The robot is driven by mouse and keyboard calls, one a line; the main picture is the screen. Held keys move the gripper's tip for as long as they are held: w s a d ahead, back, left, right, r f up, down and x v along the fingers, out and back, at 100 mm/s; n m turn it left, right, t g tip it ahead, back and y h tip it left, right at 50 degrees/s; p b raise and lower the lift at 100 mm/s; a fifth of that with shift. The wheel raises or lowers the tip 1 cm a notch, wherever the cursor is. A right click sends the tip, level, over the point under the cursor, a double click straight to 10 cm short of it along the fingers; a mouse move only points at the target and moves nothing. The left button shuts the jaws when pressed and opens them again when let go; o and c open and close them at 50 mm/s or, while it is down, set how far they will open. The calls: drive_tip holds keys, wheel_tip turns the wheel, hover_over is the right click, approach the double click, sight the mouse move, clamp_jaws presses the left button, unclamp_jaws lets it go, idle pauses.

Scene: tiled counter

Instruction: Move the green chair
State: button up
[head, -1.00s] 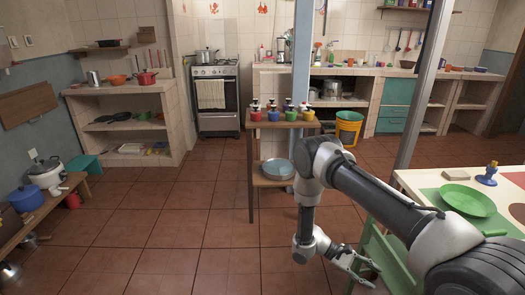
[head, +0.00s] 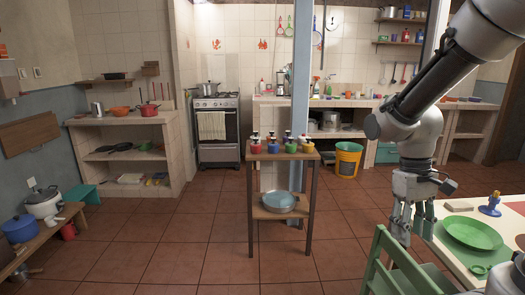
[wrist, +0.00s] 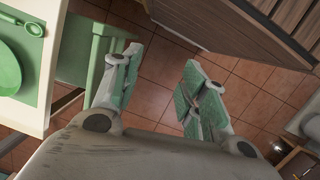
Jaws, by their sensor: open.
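The green chair (head: 377,256) stands at the lower right in the head view, beside the dining table, with part of it cut off by the frame's lower edge. My gripper (head: 411,222) hangs fingers down over or beside the chair's back in the head view. In the wrist view, my open gripper (wrist: 157,70) has bare floor tiles between its fingers. Green chair parts (wrist: 80,37) lie left of the left finger there. Nothing is held. I cannot tell whether the left finger touches the chair.
The white dining table (head: 450,262) with a green plate (head: 472,233) is close on the right. A small wooden table (head: 313,190) with several colourful jars stands ahead. The tiled floor (head: 190,245) at left centre is clear. A low bench (head: 45,232) lines the left wall.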

drive_tip(key=s+d+r+m+t, duration=0.2)
drive_tip(key=s+r+t, duration=0.4)
drive_tip(key=r, duration=0.5)
drive_tip(key=shift+s+d+r+t+y, duration=0.3)
drive_tip(key=shift+s+d+r+y, duration=0.1)
drive_tip(key=shift+s, duration=0.25)
